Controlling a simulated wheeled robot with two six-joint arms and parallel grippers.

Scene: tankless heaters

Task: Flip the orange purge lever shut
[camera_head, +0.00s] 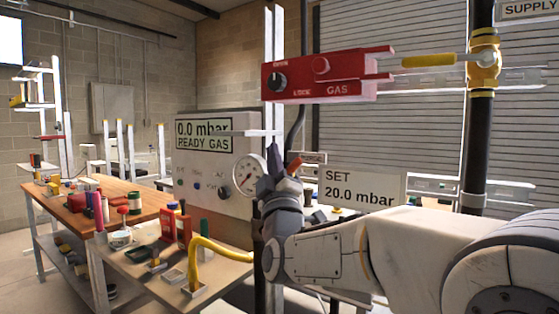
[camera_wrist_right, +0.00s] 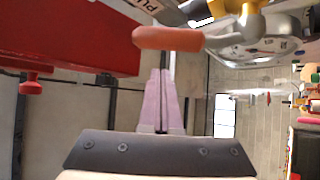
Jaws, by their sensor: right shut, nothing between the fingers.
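The orange purge lever (camera_wrist_right: 168,38) stretches across the top of the right wrist view, its right end at a brass valve (camera_wrist_right: 247,8) beside a round gauge. In the head view the lever (camera_head: 295,166) shows as a small tilted orange piece right of my fingers. My right gripper (camera_head: 275,157) is shut and empty, with its fingers pointing up. In the right wrist view its pale fingers (camera_wrist_right: 159,76) are together, their tips just below the lever; I cannot tell whether they touch. My wrist hides the lower part of the valve in the head view. My left gripper is out of view.
A red GAS lockout box (camera_head: 320,78) is above my gripper. The gauge (camera_head: 250,175) and grey READY GAS panel (camera_head: 205,190) stand left, the SET 20.0 mbar sign (camera_head: 362,190) right. A yellow-handled valve (camera_head: 430,60) sits on the black pipe. A cluttered bench (camera_head: 75,218) is at left.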

